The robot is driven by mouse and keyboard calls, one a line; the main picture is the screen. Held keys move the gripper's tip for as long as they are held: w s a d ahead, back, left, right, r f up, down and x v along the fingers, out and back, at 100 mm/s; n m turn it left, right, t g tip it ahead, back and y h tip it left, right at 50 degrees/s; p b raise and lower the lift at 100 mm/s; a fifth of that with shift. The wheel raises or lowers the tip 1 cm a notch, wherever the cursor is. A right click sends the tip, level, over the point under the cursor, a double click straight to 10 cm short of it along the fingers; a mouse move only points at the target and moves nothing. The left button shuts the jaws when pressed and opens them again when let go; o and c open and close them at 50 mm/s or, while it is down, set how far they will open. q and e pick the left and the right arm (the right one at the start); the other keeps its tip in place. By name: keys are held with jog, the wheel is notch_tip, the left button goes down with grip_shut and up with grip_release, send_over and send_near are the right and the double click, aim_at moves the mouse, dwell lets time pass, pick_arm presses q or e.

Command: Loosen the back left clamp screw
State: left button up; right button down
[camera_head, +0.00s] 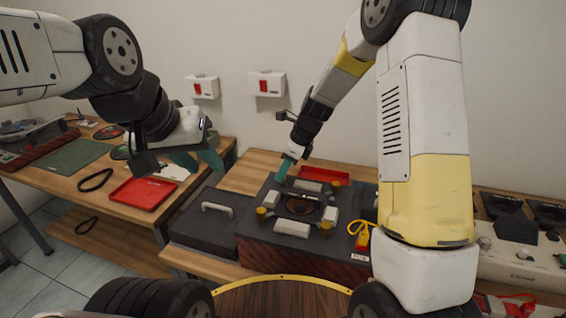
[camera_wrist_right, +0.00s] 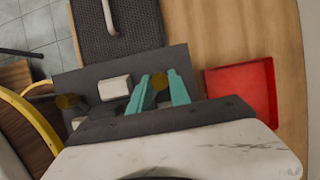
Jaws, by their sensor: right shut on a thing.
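A dark fixture block (camera_head: 272,226) stands on the table, with brass clamp screws at its corners and pale pads around a dark round part (camera_head: 300,206) in the middle. My right gripper (camera_head: 284,170) points down at the back left corner. In the right wrist view its teal fingers (camera_wrist_right: 160,90) are closed around the back left clamp screw (camera_wrist_right: 160,81), which the fingers hide in the head view. The front left screw (camera_head: 261,213) is uncovered and also shows in the wrist view (camera_wrist_right: 67,101). My left gripper (camera_head: 196,160) is open and empty, above the left side.
A black case with a handle (camera_head: 200,231) lies left of the block. A red tray (camera_head: 324,174) lies behind it. Another red tray (camera_head: 144,193) is on the left table.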

jog(key=shift+n, duration=0.3)
jog(key=n, duration=0.1)
jog(key=n+g, duration=0.1)
jog(key=n, duration=0.1)
jog(key=n+g, duration=0.1)
jog(key=shift+w+n, duration=0.25)
jog(key=shift+n, duration=0.05)
jog(key=n+g, duration=0.1)
jog(key=n, duration=0.4)
jog(key=shift+w+g+h, duration=0.15)
jog(key=shift+g+h, duration=0.15)
jog(key=shift+g, duration=0.1)
jog(key=n, duration=0.3)
jog(key=n+g+h, duration=0.1)
jog(key=n, duration=0.1)
jog(key=shift+a+n+h, duration=0.15)
jog(key=shift+n+h, duration=0.15)
jog(key=shift+n, duration=0.1)
jog(key=n+h, duration=0.1)
jog(key=n, duration=0.1)
jog(key=n+h, duration=0.1)
jog(key=n, duration=0.2)
jog(key=shift+a+g, duration=0.15)
jog(key=shift+g, duration=0.25)
jog(key=shift+w+n, duration=0.1)
jog(key=shift+n, duration=0.3)
jog(key=c, duration=1.2)
grip_release()
